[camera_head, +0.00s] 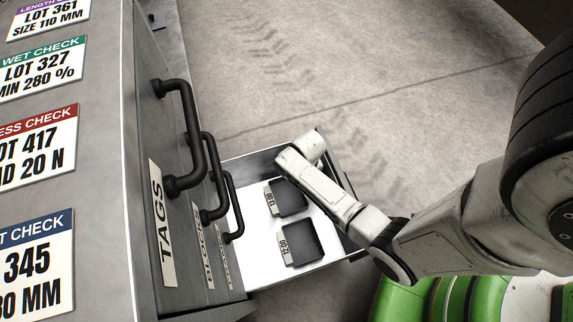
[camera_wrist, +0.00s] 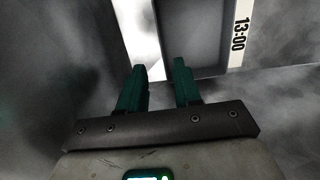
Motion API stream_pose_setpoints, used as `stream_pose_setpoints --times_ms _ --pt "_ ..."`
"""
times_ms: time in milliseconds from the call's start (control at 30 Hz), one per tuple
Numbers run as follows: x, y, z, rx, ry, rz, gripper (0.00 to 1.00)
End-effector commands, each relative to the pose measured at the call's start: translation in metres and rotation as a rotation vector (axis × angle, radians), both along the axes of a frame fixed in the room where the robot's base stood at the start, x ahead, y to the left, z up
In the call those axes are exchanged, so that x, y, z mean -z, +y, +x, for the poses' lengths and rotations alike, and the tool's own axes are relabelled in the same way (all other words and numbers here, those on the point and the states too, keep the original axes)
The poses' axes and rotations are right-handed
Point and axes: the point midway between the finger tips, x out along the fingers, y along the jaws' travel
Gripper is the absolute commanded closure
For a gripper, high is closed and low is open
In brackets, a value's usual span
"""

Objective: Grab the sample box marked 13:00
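The sample box marked 13:00 (camera_head: 290,197) is a dark, open-topped box with a white label on its left side. It sits in the open drawer (camera_head: 255,283), above the 12:00 box in the head view. In the wrist view the 13:00 box (camera_wrist: 195,35) is at the upper middle, its label to the right. My gripper (camera_wrist: 160,66) has two teal fingers, apart and with nothing seen between them. The fingertips are at the box's lower left corner in that view; I cannot tell whether they touch it. In the head view my arm hides the fingers.
A second dark box marked 12:00 (camera_head: 302,244) lies in the same drawer. The grey cabinet (camera_head: 150,110) stands on the left, with black handles (camera_head: 190,130) and a TAGS label. The drawer walls are close around my gripper. Bare concrete floor lies beyond.

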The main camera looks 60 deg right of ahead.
Motion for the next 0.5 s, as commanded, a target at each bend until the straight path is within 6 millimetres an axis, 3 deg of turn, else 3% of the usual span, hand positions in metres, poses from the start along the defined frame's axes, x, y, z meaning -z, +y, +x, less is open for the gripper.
stream_pose_setpoints --times_ms 33,133,500 --pt "0.014 0.0 0.0 -0.001 0.001 0.001 0.67" --pt "0.028 0.0 0.0 -0.001 0.001 0.001 0.67" --pt "0.05 0.001 0.0 -0.002 0.0 0.0 0.67"
